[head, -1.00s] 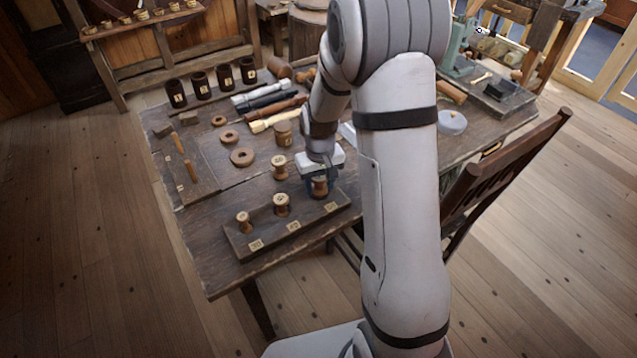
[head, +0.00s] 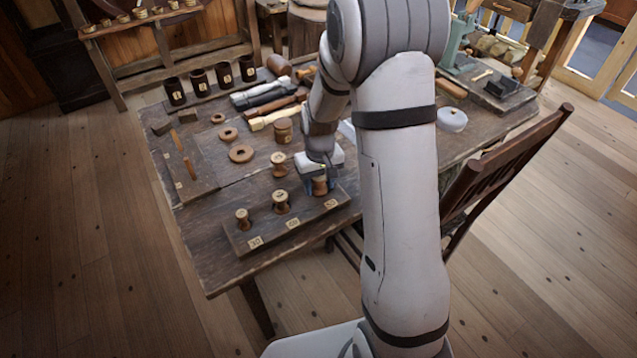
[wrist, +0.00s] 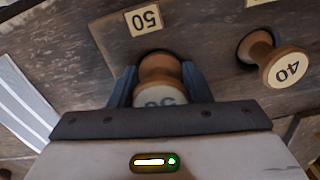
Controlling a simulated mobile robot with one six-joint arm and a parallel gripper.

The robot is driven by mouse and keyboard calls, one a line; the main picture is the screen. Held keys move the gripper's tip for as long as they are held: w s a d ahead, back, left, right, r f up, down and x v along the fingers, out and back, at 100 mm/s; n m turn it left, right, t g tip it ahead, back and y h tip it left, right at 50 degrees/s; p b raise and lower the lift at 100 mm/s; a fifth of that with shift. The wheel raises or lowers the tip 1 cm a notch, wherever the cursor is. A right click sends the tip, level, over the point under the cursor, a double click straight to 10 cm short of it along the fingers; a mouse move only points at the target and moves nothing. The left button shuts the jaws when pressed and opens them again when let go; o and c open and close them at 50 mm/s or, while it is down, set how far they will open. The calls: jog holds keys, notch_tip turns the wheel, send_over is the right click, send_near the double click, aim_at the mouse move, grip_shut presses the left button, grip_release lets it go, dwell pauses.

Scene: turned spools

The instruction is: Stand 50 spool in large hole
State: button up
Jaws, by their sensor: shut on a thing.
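My gripper (wrist: 160,92) is shut on the 50 spool (wrist: 160,68), a pale-topped wooden spool whose number is partly hidden by the gripper. The spool also shows under my gripper in the head view (head: 320,187). It is at the right end of the dark hole board (head: 290,222), by the plate marked 50 (wrist: 145,19). A dark hole edge shows around its far end in the wrist view; how deep it sits is unclear. The 40 spool (wrist: 286,68) stands in the board's middle hole, and a smaller spool (head: 242,219) stands at its left end.
Another spool (head: 279,165) stands on the table behind the board. Wooden rings (head: 241,153), a round wooden block (head: 283,131), tool handles and dark cups (head: 200,82) are further back. A chair (head: 500,175) stands at the right. The table's front left is clear.

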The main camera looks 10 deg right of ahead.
jog(key=shift+s+f, duration=0.25)
jog(key=shift+f, duration=0.1)
jog(key=o, duration=0.8)
jog(key=shift+f, duration=0.1)
jog(key=shift+c, duration=1.1)
jog(key=shift+o, duration=0.9)
jog(key=o, duration=0.3)
jog(key=shift+w+r+p, duration=0.2)
jog(key=shift+r+p, duration=0.65)
jog(key=shift+r, duration=0.5)
jog(key=shift+o, duration=0.2)
jog(key=shift+r+p, duration=2.45)
jog(key=shift+r, duration=1.4)
jog(key=shift+w, duration=0.1)
